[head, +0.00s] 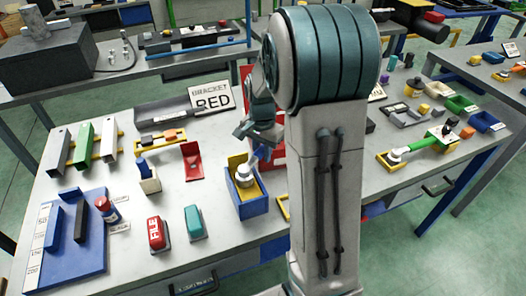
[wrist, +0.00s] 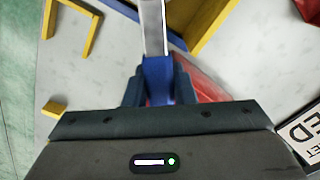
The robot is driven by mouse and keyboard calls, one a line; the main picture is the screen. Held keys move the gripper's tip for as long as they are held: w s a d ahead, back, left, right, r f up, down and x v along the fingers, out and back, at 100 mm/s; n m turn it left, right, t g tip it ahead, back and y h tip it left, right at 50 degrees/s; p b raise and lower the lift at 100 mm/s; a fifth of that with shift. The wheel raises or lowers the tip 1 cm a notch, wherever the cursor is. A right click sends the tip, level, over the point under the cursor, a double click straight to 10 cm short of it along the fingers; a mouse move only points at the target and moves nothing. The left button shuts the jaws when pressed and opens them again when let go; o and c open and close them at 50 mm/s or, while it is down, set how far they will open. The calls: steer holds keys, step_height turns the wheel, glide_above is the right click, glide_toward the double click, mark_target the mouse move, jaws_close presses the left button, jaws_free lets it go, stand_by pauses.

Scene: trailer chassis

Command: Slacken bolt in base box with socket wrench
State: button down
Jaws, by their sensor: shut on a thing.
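My gripper (head: 260,135) is above the back of the base box (head: 249,208), a blue box with yellow inner parts. In the wrist view my gripper (wrist: 158,88) is shut on the blue handle of the socket wrench (wrist: 158,70), whose silver shaft (wrist: 152,28) runs out beyond the jaws. The box's yellow wall shows beside the shaft in the wrist view (wrist: 207,27). A silver round part (head: 244,176) stands in the box; I cannot tell whether it is the bolt head or the wrench's socket. The wrench's working end is cut off in the wrist view.
Teal (head: 195,222) and red FILE (head: 156,234) blocks lie in front left. A "BRACKET RED" sign (head: 211,97) stands behind. My arm hides the bench's middle right.

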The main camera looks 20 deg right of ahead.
steer(key=shift+w+a+n, duration=0.45)
steer(key=shift+w+n, duration=0.1)
steer(key=shift+n, duration=0.35)
steer(key=shift+w+a+n, duration=0.45)
steer(key=shift+a+n, duration=0.05)
steer(key=shift+n, duration=0.4)
steer(key=shift+a, duration=0.1)
steer(key=shift+s+r+m, duration=0.1)
steer(key=shift+r+m, duration=0.05)
steer(key=shift+m, duration=0.15)
steer(key=r+p, duration=0.1)
steer(key=r, duration=0.1)
steer(key=r+p, duration=0.3)
steer(key=shift+d+r, duration=0.25)
steer(key=shift+r, duration=0.15)
stand_by(0.3)
stand_by(0.7)
